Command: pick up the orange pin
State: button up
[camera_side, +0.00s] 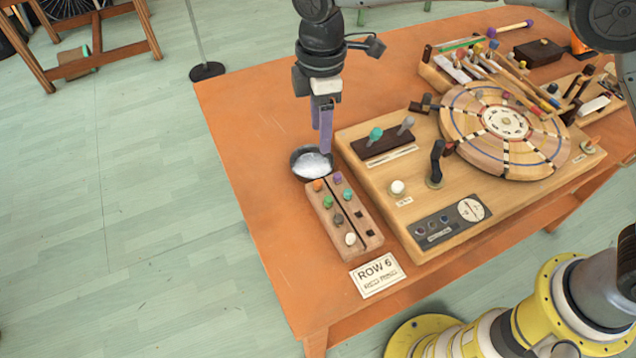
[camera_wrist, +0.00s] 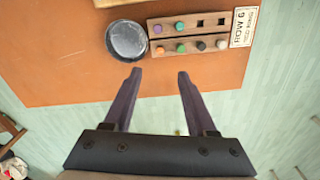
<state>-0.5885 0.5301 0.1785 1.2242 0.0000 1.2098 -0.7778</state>
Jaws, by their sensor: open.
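The orange pin (camera_side: 318,185) stands in the wooden pin block, at the end of a row nearest the dark bowl. In the wrist view the orange pin (camera_wrist: 160,50) shows just beyond and between my fingertips, with a gap. My gripper (camera_side: 322,145) has purple fingers pointing down, above the bowl and the block's far end in the side view. In the wrist view my gripper (camera_wrist: 159,73) is open, with nothing between the fingers. A purple pin (camera_wrist: 157,29) and a green pin (camera_wrist: 181,47) neighbour the orange one.
The dark bowl (camera_side: 312,168) with white contents stands close to the pin block (camera_side: 326,226). A wooden board with a round wheel (camera_side: 505,122) and upright levers lies to the right. A ROW 6 card (camera_side: 377,275) lies in front. The table's left part is clear.

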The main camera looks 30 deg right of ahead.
send_over(318, 182)
notch_tip(318, 182, down, 8)
jog(key=shift+s+d+r, duration=0.1)
jog(key=shift+s+r, duration=0.05)
jog(key=shift+f, duration=3)
grip_shut()
